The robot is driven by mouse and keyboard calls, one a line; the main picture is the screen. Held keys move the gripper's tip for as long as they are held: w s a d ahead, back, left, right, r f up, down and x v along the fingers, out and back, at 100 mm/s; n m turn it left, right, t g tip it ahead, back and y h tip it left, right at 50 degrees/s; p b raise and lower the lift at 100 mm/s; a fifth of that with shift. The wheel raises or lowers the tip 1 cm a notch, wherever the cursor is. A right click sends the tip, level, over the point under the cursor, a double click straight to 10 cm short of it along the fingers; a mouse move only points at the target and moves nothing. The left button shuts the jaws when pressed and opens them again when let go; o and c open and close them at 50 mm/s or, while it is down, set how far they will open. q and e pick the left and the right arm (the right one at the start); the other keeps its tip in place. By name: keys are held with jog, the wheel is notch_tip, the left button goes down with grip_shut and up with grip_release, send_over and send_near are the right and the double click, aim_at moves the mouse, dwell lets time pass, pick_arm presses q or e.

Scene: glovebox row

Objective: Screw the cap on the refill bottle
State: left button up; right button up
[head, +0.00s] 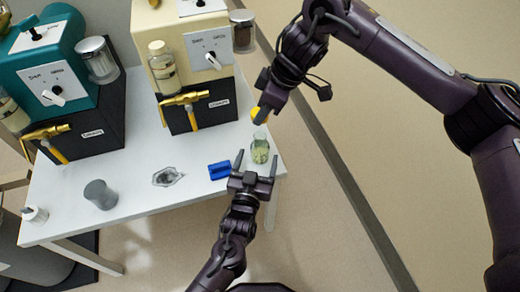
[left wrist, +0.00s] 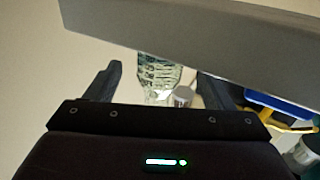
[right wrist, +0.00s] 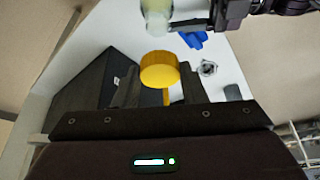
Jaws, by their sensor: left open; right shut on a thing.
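The refill bottle (head: 260,149), clear with pale green contents, stands upright near the right end of the white table. It also shows in the left wrist view (left wrist: 158,72) and at the top of the right wrist view (right wrist: 157,18). My left gripper (head: 255,160) is open, its fingers pointing at the bottle, one to each side of it in the picture. Whether they touch it I cannot tell. My right gripper (head: 260,112) is shut on the yellow cap (right wrist: 159,70), held apart from the bottle, above and beyond it in the head view.
A blue block (head: 219,170) lies left of the bottle. A cream dispenser (head: 186,55) and a teal dispenser (head: 55,75) with brass taps stand behind. A grey cylinder (head: 100,194) and a small clear dish (head: 167,177) are further left on the table (head: 140,205).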

pick_arm(q)
jog(key=x, duration=0.6)
jog(key=shift+w, duration=0.15)
jog(key=c, duration=1.5)
pick_arm(e)
send_over(260, 148)
jog(key=w, duration=0.2)
jog(key=shift+s+d+f, duration=0.1)
jog(key=shift+d+f, duration=0.15)
jog(key=shift+f, duration=1)
jog(key=shift+s+d+f, duration=0.1)
jog(key=shift+d+f, duration=0.1)
jog(key=shift+f, duration=1.05)
jog(key=shift+f, duration=0.1)
jog(key=shift+f, duration=0.8)
jog(key=shift+f, duration=0.55)
